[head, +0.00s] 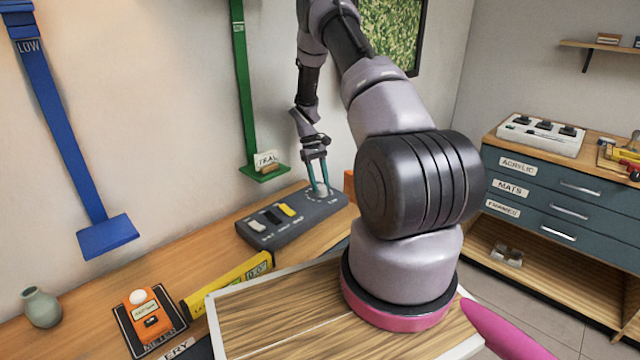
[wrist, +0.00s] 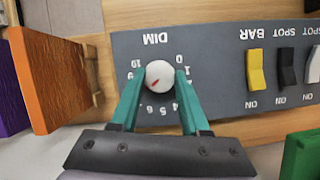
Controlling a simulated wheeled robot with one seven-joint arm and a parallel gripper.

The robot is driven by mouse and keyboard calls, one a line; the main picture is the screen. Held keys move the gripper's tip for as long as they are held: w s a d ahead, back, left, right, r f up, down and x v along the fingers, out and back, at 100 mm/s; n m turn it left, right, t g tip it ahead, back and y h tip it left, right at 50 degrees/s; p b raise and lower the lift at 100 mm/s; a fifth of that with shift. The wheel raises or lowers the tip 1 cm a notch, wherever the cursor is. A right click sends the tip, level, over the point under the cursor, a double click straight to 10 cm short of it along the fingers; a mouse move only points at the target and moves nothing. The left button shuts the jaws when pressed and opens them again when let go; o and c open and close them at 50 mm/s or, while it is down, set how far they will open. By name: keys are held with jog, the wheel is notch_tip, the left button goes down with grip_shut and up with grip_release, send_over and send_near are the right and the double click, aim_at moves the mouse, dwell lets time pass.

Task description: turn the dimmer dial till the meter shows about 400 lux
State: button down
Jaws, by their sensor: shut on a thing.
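The dimmer dial (wrist: 160,74) is a white round knob with a red mark, beside the word DIM on a grey control panel (wrist: 215,62). My gripper (wrist: 160,84) is shut on the dial, one teal finger on each side. The red mark points to the lower left in the wrist view, on the side of the higher numbers; fingers hide some of the scale. In the head view my gripper (head: 319,192) reaches down to the panel's far right end. The orange meter (head: 151,322), with a white dome, lies at the front left. Its display is too small to read.
The panel also bears a yellow switch (wrist: 256,69), a black one (wrist: 287,66) and a white one. A yellow level (head: 228,286) lies between panel and meter. A vase (head: 41,308) stands far left. An orange block (wrist: 62,80) stands near the dial.

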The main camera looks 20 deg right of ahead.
dwell(0.4)
jog(key=shift+c, duration=1.9)
grip_release()
jog(key=v, duration=0.7)
jog(key=shift+r, duration=0.2)
jog(key=shift+w, duration=0.1)
